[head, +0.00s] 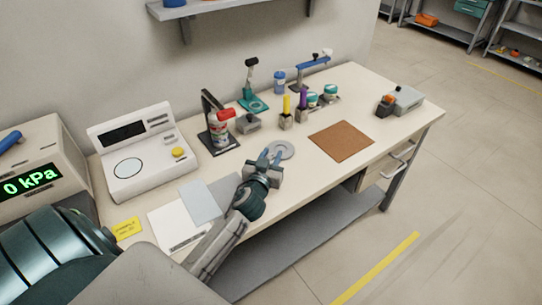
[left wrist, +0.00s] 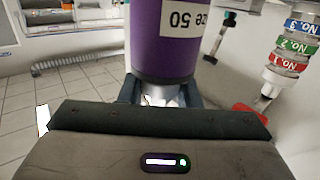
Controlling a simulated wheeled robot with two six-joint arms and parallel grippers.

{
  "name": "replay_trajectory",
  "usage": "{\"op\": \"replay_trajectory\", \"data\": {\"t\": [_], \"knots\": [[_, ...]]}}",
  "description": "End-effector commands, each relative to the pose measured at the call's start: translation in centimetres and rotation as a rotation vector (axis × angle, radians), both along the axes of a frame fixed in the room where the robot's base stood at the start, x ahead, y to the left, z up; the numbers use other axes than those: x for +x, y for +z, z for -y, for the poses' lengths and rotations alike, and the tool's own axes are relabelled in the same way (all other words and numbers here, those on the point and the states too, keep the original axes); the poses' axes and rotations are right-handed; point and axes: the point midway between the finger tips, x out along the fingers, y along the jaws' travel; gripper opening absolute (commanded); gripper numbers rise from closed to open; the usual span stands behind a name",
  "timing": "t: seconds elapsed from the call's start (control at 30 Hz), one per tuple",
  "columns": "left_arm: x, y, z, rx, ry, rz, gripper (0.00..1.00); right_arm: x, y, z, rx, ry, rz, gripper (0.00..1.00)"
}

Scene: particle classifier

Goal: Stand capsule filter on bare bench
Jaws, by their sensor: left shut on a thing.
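My left gripper (head: 268,157) is over the front middle of the bench (head: 365,95), its blue fingers pointing away from me. In the left wrist view a purple cylinder (left wrist: 166,45), with an upside-down label ending in 50, fills the space at the fingertips (left wrist: 160,94). I take it for the capsule filter; the gripper is shut on it. In the head view no purple shows at the fingers; a pale grey disc (head: 283,149) lies just beyond them, and I cannot tell whether it touches them. My right gripper is not in view.
Yellow (head: 286,104) and purple (head: 302,102) tubes stand in holders behind. A brown mat (head: 341,141) lies to the right. Bare bench shows around the mat. A white scale (head: 140,155) is at left.

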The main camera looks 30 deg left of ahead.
Motion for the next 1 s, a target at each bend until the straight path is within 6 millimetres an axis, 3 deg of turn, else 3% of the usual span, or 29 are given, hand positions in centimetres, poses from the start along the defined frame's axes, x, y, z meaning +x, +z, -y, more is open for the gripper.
{"op": "replay_trajectory", "data": {"t": [0.07,0.1,0.2,0.57,0.67,1.0], "knots": [[0.0,-0.1,0.0,0.001,-0.001,0.002,0.0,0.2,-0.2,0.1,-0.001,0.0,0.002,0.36],[0.0,-0.1,0.0,0.0,0.0,0.0,0.34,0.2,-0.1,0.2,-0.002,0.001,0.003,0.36],[0.0,-0.1,0.0,0.0,0.0,0.0,0.52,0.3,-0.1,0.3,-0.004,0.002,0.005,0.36],[-0.2,0.0,0.1,0.0,0.0,0.0,0.52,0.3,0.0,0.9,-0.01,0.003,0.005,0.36],[-1.5,-0.2,0.4,-0.001,0.0,-0.001,0.52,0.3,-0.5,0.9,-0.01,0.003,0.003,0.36],[-8.4,0.0,2.4,-0.002,0.0,-0.002,0.52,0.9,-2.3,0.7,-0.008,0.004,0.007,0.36]]}}
